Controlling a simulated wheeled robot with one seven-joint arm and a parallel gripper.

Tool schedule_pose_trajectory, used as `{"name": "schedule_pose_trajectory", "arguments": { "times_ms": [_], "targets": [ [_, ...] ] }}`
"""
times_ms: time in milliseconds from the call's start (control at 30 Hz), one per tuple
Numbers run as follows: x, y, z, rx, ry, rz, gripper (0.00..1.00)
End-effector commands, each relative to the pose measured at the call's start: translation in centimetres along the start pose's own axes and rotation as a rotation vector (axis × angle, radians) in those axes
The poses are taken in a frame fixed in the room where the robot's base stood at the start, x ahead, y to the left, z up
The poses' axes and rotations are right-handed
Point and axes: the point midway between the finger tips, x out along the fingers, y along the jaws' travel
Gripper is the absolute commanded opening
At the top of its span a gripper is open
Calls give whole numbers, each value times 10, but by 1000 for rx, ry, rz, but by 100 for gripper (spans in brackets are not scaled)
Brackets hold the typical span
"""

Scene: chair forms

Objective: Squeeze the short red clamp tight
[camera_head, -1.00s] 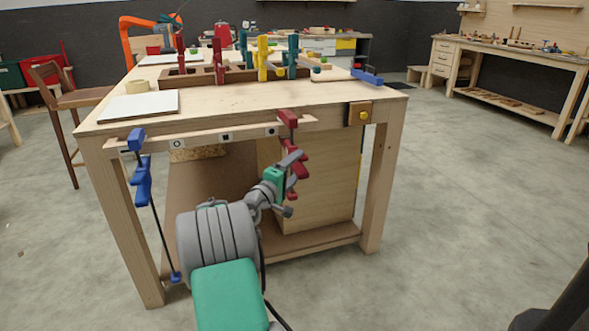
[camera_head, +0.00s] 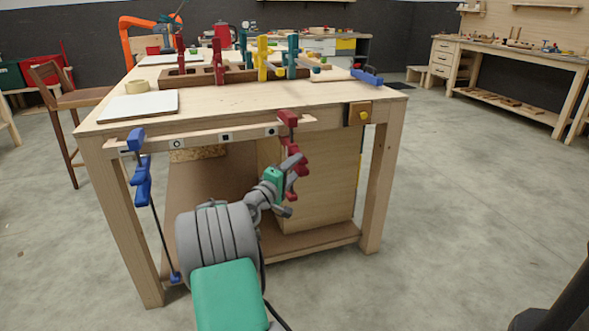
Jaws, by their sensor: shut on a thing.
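The short red clamp (camera_head: 289,120) hangs at the right end of the pale wooden strip along the table's front edge. Its upper jaw sits over the strip, and its red body and handle hang below. My gripper (camera_head: 294,166) is at the clamp's lower part, shut on it. My arm hides part of the clamp, and the contact of the fingers is small and hard to make out. A long blue clamp (camera_head: 141,180) hangs at the strip's left end, its bar reaching down to a blue foot.
A wooden cabinet (camera_head: 325,190) stands underneath. Floor at right is clear.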

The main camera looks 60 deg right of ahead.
Motion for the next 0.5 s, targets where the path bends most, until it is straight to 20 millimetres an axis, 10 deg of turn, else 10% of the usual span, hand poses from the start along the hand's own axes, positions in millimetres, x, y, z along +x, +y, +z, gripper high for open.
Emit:
{"name": "schedule_pose_trajectory", "arguments": {
  "times_ms": [167, 200, 500],
  "targets": [
    [1, 3, 0, 2, -1, 6, 0],
    [1, 3, 0, 2, -1, 6, 50],
    [1, 9, -1, 1, -1, 3, 67]
  ]
}}
